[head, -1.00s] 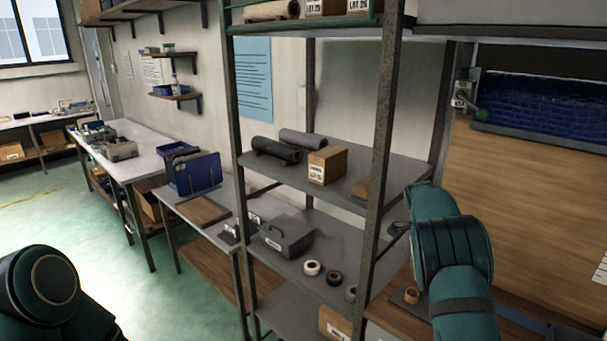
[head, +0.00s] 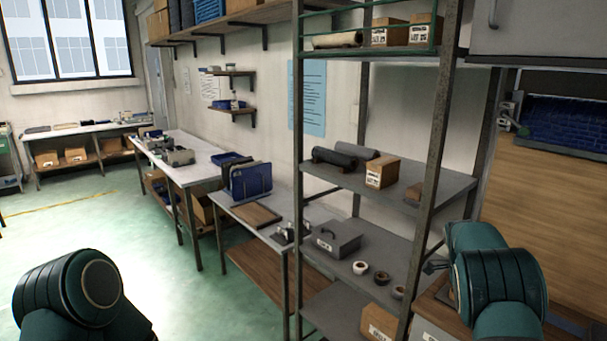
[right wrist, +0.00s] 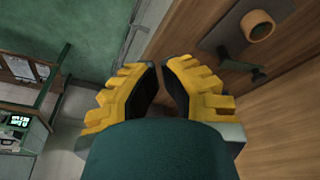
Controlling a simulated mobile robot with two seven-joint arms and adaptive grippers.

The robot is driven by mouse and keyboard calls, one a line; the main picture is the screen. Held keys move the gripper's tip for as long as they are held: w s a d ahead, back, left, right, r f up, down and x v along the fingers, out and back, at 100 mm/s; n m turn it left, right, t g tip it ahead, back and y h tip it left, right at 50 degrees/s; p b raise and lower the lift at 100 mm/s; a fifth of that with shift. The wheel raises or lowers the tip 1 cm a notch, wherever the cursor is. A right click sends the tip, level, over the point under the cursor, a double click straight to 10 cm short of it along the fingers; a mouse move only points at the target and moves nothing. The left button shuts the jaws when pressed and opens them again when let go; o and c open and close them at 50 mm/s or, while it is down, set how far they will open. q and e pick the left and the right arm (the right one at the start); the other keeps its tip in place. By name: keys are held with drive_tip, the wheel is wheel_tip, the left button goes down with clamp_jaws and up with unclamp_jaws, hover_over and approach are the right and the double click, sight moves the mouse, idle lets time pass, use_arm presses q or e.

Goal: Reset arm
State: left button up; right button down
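My right gripper (right wrist: 159,66) shows in the right wrist view. Its two yellow fingers with dark pads stand slightly apart, with nothing seen between them. In the head view, my right arm (head: 495,290) is raised at the lower right, in front of the shelf rack's right side. My left arm (head: 75,295) is at the lower left over the green floor, and its gripper is outside the picture.
A metal shelf rack (head: 432,170) stands close beside my right arm, with a grey toolbox (head: 337,240) and tape rolls (head: 360,267). A workbench (head: 205,170) runs along the wall. Green floor (head: 90,235) is open at left. A tape roll (right wrist: 258,25) shows in the wrist view.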

drive_tip(key=s+a+f+n+y, duration=0.1)
drive_tip(key=s+a+f+n, duration=0.25)
drive_tip(key=f, duration=0.35)
drive_tip(key=s+a+f+n+t+y, duration=0.1)
drive_tip(key=s+a+f+n, duration=0.15)
drive_tip(key=a+f, duration=0.3)
drive_tip(key=s+a+f+n+y, duration=0.1)
drive_tip(key=s+a+f+n, duration=0.25)
drive_tip(key=f, duration=0.45)
use_arm(q)
drive_tip(key=shift+b+x, duration=0.9)
drive_tip(key=shift+x, duration=0.15)
use_arm(e)
drive_tip(key=s+a+f+n+t+y, duration=0.1)
drive_tip(key=s+a+n+y, duration=0.2)
drive_tip(key=s+a+n, duration=0.6)
drive_tip(key=s+a, duration=0.9)
drive_tip(key=shift+s+a+f+t+y, duration=0.2)
drive_tip(key=shift+a+f+t+y, duration=0.1)
drive_tip(key=shift+f+t, duration=0.1)
